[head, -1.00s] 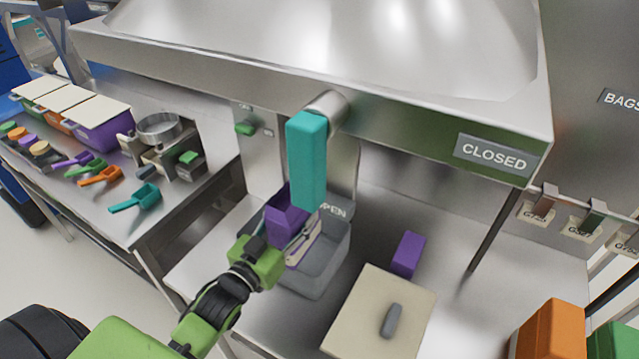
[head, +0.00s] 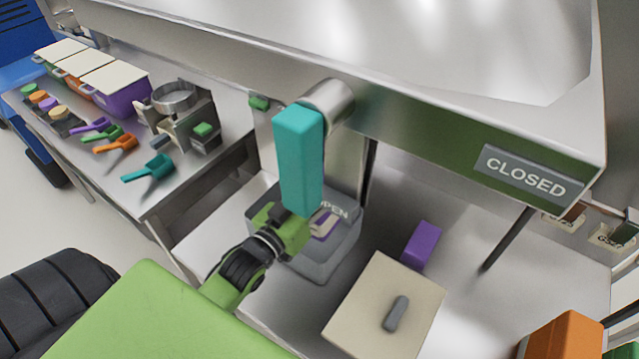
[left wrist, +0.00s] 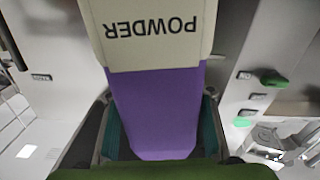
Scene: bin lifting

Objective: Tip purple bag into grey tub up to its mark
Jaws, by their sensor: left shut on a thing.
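The grey tub (head: 335,262) stands on the steel bench under the hopper outlet. My left gripper (head: 285,228) is at the tub's left side, by its rim. In the left wrist view the left gripper (left wrist: 160,135) is shut on the purple bag (left wrist: 160,110), its teal pads at either side. The bag has a cream label reading POWDER, upside down in that view. In the head view only a small cream and purple patch shows beside the gripper, over the tub. The teal handle and my gripper hide the rest. The tub's mark and contents cannot be made out. My right gripper is not in view.
The teal handle (head: 299,160) hangs from the hopper in front of the tub. A cream lid (head: 370,300) with a grey grip and a purple block (head: 421,243) are right of the tub. Scoops and lidded bins (head: 120,98) stand on the left bench.

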